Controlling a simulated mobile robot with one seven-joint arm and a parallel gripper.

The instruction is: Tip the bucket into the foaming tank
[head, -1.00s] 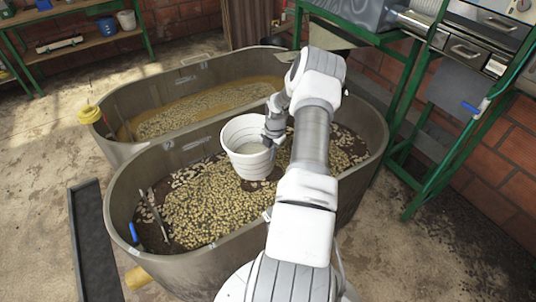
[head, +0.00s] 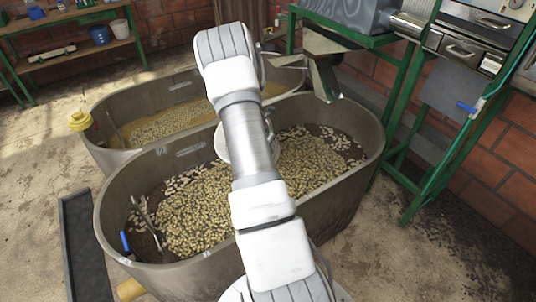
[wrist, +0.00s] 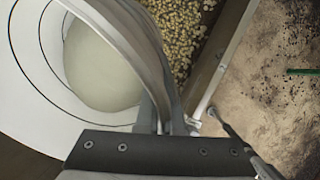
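The white bucket (head: 219,143) is mostly hidden behind my arm in the head view, over the middle of the near tank (head: 340,195), which holds pale beans. In the wrist view the bucket (wrist: 22,75) fills the left side, with pale greyish liquid (wrist: 100,65) inside. My gripper (wrist: 168,112) appears shut on its rim or wall; the fingertips are partly hidden. Whether the bucket touches the beans is hidden. The far tank (head: 112,103) has tan, froth-like liquid (head: 195,105) around floating beans; it lies behind and left of the bucket.
A yellow fitting (head: 80,121) sits at the far tank's left end. A blue-handled lever (head: 125,242) stands at the near tank's left end. A metal chute (head: 325,70) and green machine frame (head: 400,130) stand at the right. A dark channel (head: 85,250) runs along the left floor.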

